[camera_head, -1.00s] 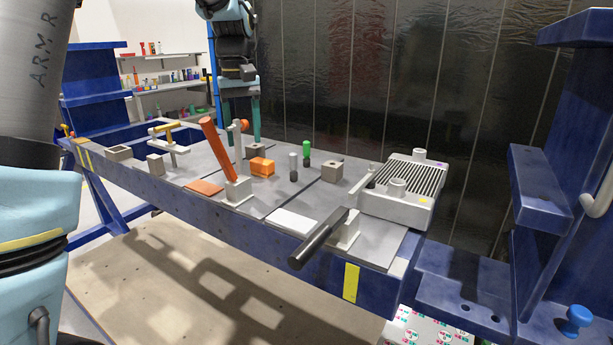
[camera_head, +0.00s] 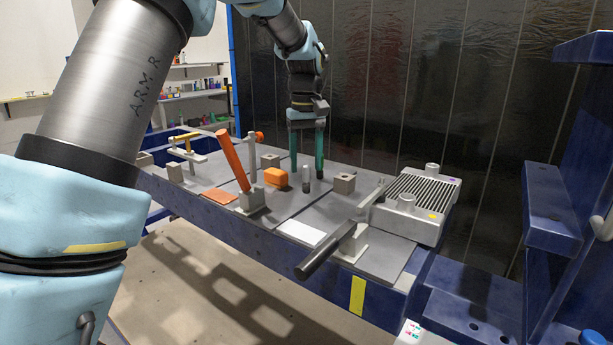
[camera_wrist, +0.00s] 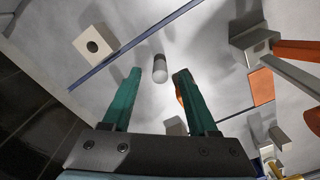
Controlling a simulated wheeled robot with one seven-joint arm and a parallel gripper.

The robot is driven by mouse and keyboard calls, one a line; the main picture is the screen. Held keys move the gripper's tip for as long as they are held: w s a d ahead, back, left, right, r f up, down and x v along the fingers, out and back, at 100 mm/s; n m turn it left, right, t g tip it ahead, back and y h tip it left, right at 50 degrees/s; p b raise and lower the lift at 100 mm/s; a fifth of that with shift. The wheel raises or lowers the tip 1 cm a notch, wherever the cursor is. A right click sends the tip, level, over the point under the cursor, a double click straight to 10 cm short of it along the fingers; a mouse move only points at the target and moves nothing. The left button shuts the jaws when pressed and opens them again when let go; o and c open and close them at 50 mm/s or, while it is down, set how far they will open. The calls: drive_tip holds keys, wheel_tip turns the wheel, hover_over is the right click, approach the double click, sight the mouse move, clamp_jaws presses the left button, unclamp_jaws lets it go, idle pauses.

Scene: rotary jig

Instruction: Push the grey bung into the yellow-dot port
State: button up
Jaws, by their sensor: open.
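The grey bung (camera_head: 306,174) stands upright on the grey table top, light at the top and dark lower down. In the wrist view the grey bung (camera_wrist: 160,68) lies between and just beyond the fingertips, apart from both. My gripper (camera_head: 307,176) points down over the table with its teal fingers open and empty; it also shows in the wrist view (camera_wrist: 157,74). The yellow dot (camera_head: 432,215) is on the pale ribbed housing (camera_head: 425,232) at the right end, near a short round port (camera_head: 406,202). The inside of that port is hidden.
A grey block with a hole (camera_head: 344,184) stands right of the bung. An orange block (camera_head: 276,178) and a tilted orange lever (camera_head: 233,160) stand to its left. A black-handled lever (camera_head: 325,250) juts over the front edge. A white plate (camera_head: 301,232) lies flat.

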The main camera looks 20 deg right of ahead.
sight(306, 179)
drive_tip(key=shift+f, duration=1.45)
drive_tip(key=shift+c, duration=0.2)
clamp_jaws()
